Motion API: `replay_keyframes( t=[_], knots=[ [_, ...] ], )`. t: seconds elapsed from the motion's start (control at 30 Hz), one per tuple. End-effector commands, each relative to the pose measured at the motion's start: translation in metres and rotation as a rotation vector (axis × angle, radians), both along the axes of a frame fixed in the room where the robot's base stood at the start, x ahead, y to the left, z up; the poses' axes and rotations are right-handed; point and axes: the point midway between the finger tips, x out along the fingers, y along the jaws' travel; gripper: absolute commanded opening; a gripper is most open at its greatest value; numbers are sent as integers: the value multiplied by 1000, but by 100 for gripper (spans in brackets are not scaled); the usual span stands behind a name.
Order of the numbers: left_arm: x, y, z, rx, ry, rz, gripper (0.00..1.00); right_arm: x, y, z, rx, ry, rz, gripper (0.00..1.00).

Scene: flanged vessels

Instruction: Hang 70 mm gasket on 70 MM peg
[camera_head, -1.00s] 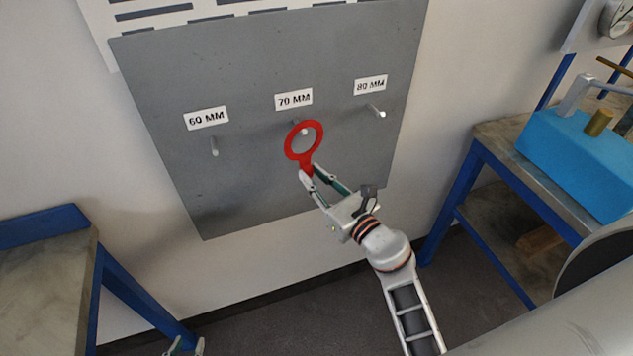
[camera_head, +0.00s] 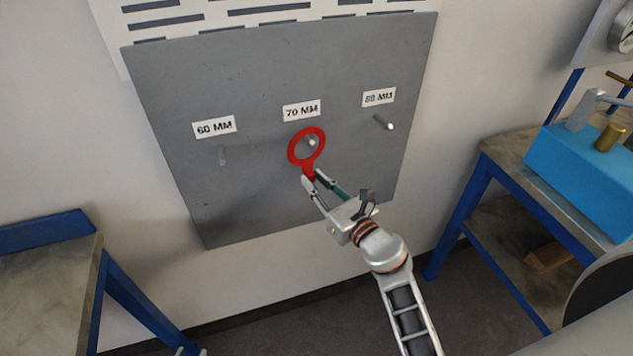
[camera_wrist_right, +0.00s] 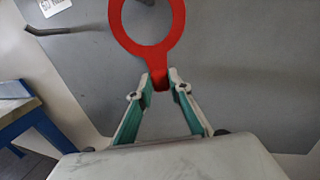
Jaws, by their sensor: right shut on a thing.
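The red ring-shaped gasket (camera_head: 296,150) has a short tab at its bottom. My right gripper (camera_head: 309,180) is shut on that tab and holds the ring upright in front of the grey board. The 70 MM peg (camera_head: 312,142) shows through the ring's opening, under the 70 MM label (camera_head: 301,110). I cannot tell for sure whether the peg tip passes through the ring. In the right wrist view the gasket (camera_wrist_right: 172,45) rises from the fingertips (camera_wrist_right: 159,80), its top cut off. My left gripper (camera_head: 190,352) shows only as a sliver at the bottom edge; its jaws are not readable.
The grey board (camera_head: 260,75) also carries the 60 MM peg (camera_head: 222,156) at left and the 80 MM peg (camera_head: 384,122) at right. A blue-legged table (camera_head: 45,290) stands at left. A workbench (camera_head: 500,150) with a blue box-like thing (camera_head: 575,170) stands at right.

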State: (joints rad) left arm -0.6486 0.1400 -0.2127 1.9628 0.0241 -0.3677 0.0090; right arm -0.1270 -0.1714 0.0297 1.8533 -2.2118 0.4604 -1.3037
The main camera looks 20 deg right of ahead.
Motion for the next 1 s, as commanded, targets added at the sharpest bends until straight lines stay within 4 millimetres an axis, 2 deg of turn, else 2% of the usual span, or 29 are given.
replay_keyframes(
  t=[0.4, 0.43, 0.5, 0.87, 1.0],
  knots=[
    [0, 0, 0, 0, -1, 0, 28, 0, 0, 0, 0, 0, 0, 4],
    [0, 0, 0, 0, -1, 0, 28, 0, 0, 0, 0, 0, 0, 22],
    [0, 0, 0, 0, -1, 0, 28, 0, 0, 0, 0, 0, 0, 38],
    [-1, 1, -2, 3, 3, -1, 28, -1, 0, -1, 0, 1, 0, 38],
    [-1, 1, -1, 2, 3, 0, 28, -12, -4, -1, -3, 1, 0, 38]
  ],
)
